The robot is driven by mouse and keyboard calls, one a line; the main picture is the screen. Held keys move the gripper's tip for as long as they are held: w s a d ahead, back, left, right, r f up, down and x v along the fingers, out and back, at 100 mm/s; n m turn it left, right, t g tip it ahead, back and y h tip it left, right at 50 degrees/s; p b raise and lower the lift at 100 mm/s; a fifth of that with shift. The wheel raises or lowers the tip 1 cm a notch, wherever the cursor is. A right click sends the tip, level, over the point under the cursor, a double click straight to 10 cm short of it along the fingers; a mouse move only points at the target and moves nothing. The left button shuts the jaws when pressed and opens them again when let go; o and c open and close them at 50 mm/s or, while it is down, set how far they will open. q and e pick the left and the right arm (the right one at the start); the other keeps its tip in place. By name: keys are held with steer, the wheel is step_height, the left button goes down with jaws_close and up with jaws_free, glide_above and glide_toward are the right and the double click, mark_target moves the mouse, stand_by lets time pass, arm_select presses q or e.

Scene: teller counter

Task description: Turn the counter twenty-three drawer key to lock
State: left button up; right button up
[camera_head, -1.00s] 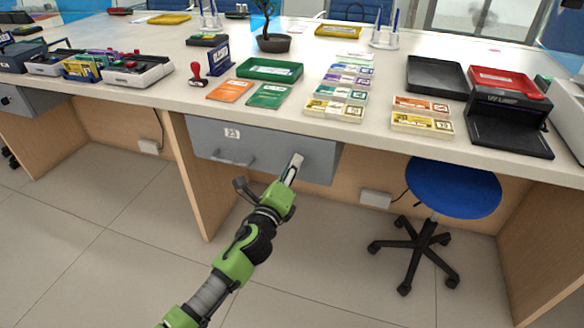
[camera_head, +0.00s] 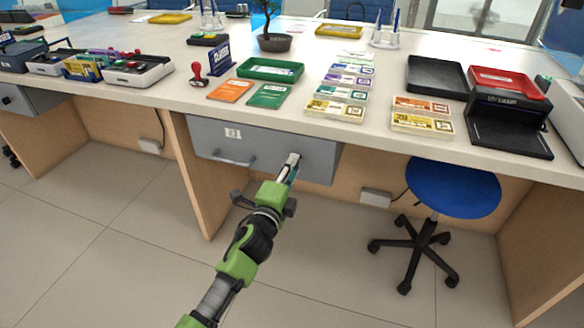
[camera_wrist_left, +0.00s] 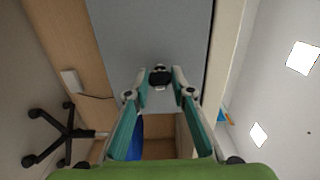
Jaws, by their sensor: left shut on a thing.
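The grey drawer (camera_head: 205,135) under the counter looks closed, with a bar handle (camera_head: 235,161) and a small white label (camera_head: 232,132). My left gripper (camera_head: 292,160) reaches up to the right part of the drawer front. In the left wrist view, its two fingers (camera_wrist_left: 160,79) are closed in on a small dark key (camera_wrist_left: 160,70) at the grey drawer face (camera_wrist_left: 150,30). The key is hidden behind the fingers in the head view, and its slot cannot be made out. My right gripper is in neither view.
The white counter top (camera_head: 370,150) overhangs the drawer and holds banknote stacks (camera_head: 335,109), trays and a UV lamp (camera_head: 510,115). A blue stool (camera_head: 453,188) stands to the right. The floor in front is clear.

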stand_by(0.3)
arm_select(q)
steer(key=o, duration=1.1)
steer(key=shift+s, duration=0.15)
steer(key=v, duration=1.1)
steer(key=shift+s+a, duration=0.2)
steer(key=shift+s, duration=0.15)
